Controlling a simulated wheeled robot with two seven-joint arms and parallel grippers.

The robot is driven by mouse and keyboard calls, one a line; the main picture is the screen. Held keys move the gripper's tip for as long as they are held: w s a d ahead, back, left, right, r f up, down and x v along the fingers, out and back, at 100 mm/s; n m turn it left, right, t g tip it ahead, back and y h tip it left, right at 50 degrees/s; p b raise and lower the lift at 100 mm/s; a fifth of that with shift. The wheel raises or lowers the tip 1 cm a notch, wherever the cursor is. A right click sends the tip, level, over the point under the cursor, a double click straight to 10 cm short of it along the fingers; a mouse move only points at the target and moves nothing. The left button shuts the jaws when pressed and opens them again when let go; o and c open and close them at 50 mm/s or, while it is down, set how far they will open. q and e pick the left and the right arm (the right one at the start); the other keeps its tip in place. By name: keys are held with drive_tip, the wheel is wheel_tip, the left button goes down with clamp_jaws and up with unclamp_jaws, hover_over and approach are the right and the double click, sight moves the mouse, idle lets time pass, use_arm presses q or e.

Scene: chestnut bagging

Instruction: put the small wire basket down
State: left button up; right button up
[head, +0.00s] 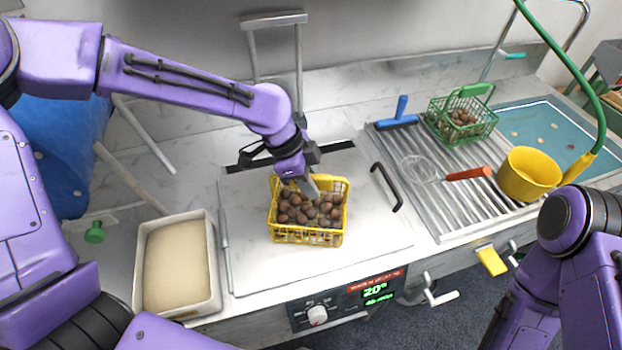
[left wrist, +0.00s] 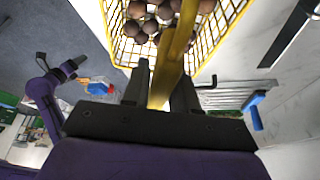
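The small yellow wire basket (head: 308,234), full of brown chestnuts (head: 297,212), is upright over the white lid on the counter. Whether its base touches the lid, I cannot tell. My left gripper (head: 306,184) is at its far side, pointing down. In the left wrist view the gripper (left wrist: 163,88) has its two dark fingers on either side of the basket's yellow handle (left wrist: 178,50), closed on it. The yellow mesh (left wrist: 222,28) and chestnuts show beyond the fingers. My right arm shows at the right edge, but its gripper does not show clearly.
The white lid (head: 255,268) has free room around the basket and a black handle (head: 387,187) on its right. A white tub (head: 213,268) stands left. On the right are a green wire basket (head: 472,135) of chestnuts, a strainer (head: 420,168) and a yellow pot (head: 527,176).

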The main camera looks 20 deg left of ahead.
use_arm(q)
drive_tip(key=shift+o, duration=1.1)
drive_tip(key=v, duration=1.2)
drive_tip(key=shift+r, duration=0.15)
